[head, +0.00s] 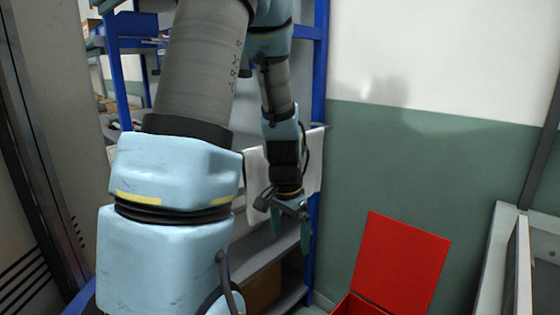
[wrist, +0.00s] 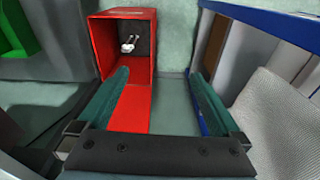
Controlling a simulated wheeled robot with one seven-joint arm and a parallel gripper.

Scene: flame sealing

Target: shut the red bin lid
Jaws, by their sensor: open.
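The red bin (head: 352,306) is at the bottom right of the head view, mostly cut off by the frame edge. Its red lid (head: 398,262) stands open, raised and tilted back near the green wall. In the wrist view the open bin (wrist: 108,45) shows a small pale object (wrist: 130,43) inside, and the lid (wrist: 130,108) extends from its near edge, partly behind my left finger. My gripper (head: 292,225) hangs to the left of the lid, pointing down. In the wrist view my gripper (wrist: 160,75) is open with nothing held; whether it touches the lid is unclear.
A blue-framed shelf (head: 318,70) with a white cloth (head: 314,165) stands close by my gripper. The cloth also shows in the wrist view (wrist: 275,115). A pale open box-like unit (head: 520,265) is at the right. A green object (wrist: 30,28) is left of the bin.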

